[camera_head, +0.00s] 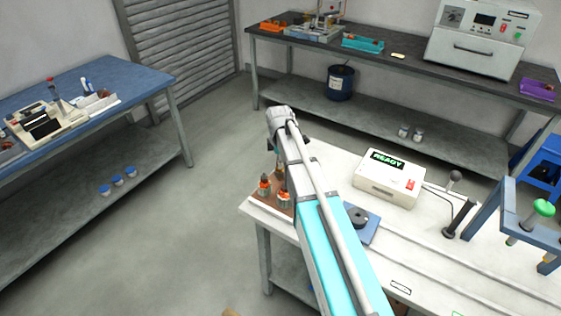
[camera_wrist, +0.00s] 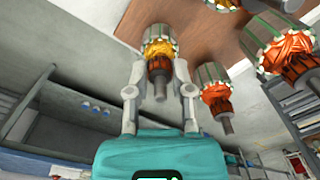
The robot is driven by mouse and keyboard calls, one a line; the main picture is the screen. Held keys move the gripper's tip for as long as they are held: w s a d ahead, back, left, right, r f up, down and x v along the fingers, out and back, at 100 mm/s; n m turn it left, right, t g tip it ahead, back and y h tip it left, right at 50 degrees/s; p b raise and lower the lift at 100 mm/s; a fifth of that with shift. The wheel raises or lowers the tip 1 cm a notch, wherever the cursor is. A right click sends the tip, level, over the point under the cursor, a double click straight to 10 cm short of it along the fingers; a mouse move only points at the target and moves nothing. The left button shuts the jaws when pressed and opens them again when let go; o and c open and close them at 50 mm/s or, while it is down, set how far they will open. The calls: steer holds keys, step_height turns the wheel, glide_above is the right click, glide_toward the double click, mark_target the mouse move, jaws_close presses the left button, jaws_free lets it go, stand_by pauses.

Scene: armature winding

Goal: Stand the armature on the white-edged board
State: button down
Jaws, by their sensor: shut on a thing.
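In the wrist view my gripper (camera_wrist: 160,72) is shut on an armature (camera_wrist: 158,48) with a ribbed grey-green core, yellow winding, copper-coloured commutator and grey shaft. A brown board (camera_wrist: 190,22) lies behind it; I cannot tell whether the armature touches it. Other armatures with orange windings, one nearby (camera_wrist: 214,92) and one at the right (camera_wrist: 290,50), stand on this board. I cannot make out a separate white-edged board.
A blue-topped bench (camera_head: 130,78) stands left, a dark bench (camera_head: 420,72) behind. The table's front strip is mostly clear.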

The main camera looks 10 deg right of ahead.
steer(key=shift+f, duration=0.1)
steer(key=shift+c, duration=2.1)
jaws_free()
